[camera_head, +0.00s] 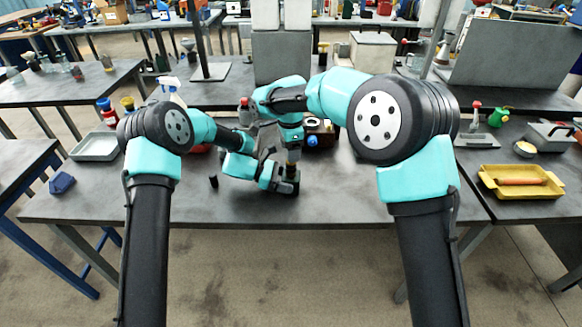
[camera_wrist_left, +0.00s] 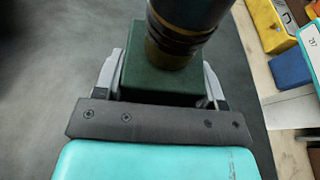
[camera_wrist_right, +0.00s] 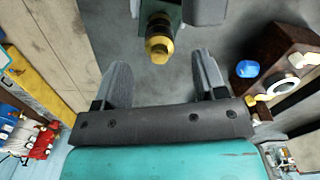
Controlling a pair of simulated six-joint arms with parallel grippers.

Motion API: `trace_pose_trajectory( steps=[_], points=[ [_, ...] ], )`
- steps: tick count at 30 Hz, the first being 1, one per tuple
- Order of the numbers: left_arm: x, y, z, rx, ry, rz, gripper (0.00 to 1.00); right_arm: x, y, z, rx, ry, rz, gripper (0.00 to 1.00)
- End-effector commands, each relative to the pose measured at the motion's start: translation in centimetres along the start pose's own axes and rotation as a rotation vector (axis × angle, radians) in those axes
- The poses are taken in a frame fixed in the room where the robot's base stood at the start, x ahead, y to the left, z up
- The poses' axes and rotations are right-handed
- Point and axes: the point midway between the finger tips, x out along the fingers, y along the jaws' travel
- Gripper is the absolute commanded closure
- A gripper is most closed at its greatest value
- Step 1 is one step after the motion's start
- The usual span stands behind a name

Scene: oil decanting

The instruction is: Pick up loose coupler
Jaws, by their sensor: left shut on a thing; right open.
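My left gripper (camera_head: 287,184) is low over the near part of the table. Its fingers are shut on a dark green block (camera_wrist_left: 160,80), one on each side. A dark cylindrical piece with brass bands (camera_wrist_left: 180,32) sits at the block. In the right wrist view a yellow brass-coloured fitting (camera_wrist_right: 158,42) sticks out from the green block. My right gripper (camera_wrist_right: 160,75) is open and empty, with the fitting just beyond its fingertips, apart from them. I cannot tell which piece is the loose coupler. A small black cylinder (camera_head: 213,181) stands alone on the table.
A brown block with a blue knob (camera_head: 318,130) and a white ring stands behind the grippers, to the right in the right wrist view (camera_wrist_right: 285,45). A grey tray (camera_head: 94,147) is at left, a yellow tray (camera_head: 521,174) at right. The table's front right is clear.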

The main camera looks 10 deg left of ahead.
Motion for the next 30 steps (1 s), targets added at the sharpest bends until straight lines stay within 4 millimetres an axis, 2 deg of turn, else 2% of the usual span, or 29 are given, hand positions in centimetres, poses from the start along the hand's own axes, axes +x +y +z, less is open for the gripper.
trace_pose_trajectory(
  steps=[11,22,30],
  points=[
    [0.0,0.0,-0.1,-0.001,0.001,0.000,0.49,0.4,0.0,-0.1,0.000,0.000,0.000,0.35],
    [0.0,0.0,-0.1,-0.001,0.001,0.000,0.49,4.8,0.2,-0.2,0.000,0.001,0.001,0.35],
    [0.0,0.0,-0.1,-0.001,0.001,0.000,0.49,5.2,0.1,-0.2,0.000,0.000,-0.002,0.35]
  ],
)
